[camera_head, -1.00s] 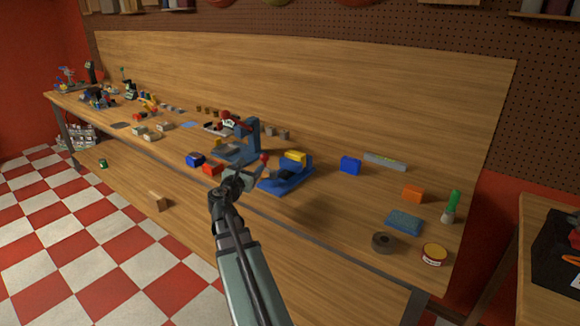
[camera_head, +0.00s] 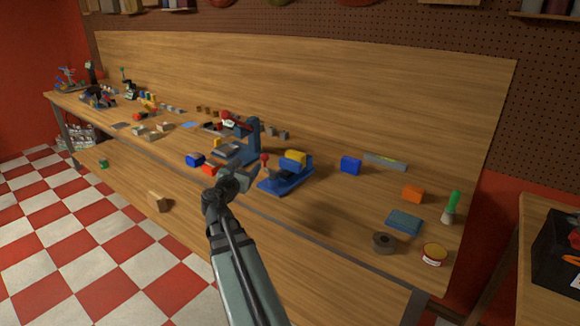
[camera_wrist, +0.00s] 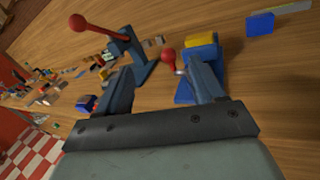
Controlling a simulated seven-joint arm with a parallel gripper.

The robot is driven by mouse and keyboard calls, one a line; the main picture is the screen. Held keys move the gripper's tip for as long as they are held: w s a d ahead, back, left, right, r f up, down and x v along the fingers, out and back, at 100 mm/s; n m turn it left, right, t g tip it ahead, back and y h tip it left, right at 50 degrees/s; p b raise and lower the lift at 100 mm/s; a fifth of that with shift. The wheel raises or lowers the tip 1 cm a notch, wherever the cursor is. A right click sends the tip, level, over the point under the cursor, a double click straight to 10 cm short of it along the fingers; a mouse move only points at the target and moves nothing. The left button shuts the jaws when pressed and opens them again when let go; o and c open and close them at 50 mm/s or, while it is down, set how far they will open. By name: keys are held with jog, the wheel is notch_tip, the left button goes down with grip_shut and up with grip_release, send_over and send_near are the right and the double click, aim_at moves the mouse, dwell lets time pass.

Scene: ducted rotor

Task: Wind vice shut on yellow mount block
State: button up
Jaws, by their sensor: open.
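The blue vice (camera_head: 284,181) stands on the bench just right of my gripper (camera_head: 238,178). The yellow mount block (camera_head: 296,156) sits at the top of the vice, by its blue jaw. The vice's red handle knob (camera_head: 264,157) rises at its left end, nearest my gripper. In the wrist view my gripper (camera_wrist: 158,68) is open, with the red knob (camera_wrist: 168,55) seen just beyond its fingers, nearer the right one. The yellow block (camera_wrist: 201,40) shows behind the right finger, which hides part of the vice (camera_wrist: 184,92). I cannot tell how tightly the jaws hold the block.
A blue-grey press with a red-knobbed lever (camera_head: 250,138) stands behind my gripper. Blue (camera_head: 195,160) and red (camera_head: 210,169) blocks lie to the left. A blue block (camera_head: 350,165), an orange block (camera_head: 413,194) and a tape roll (camera_head: 384,243) lie to the right. The front bench edge is close.

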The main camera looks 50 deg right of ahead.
jog(key=v, duration=0.4)
jog(key=shift+s+a, duration=0.1)
jog(key=shift+a, duration=0.15)
dwell(0.7)
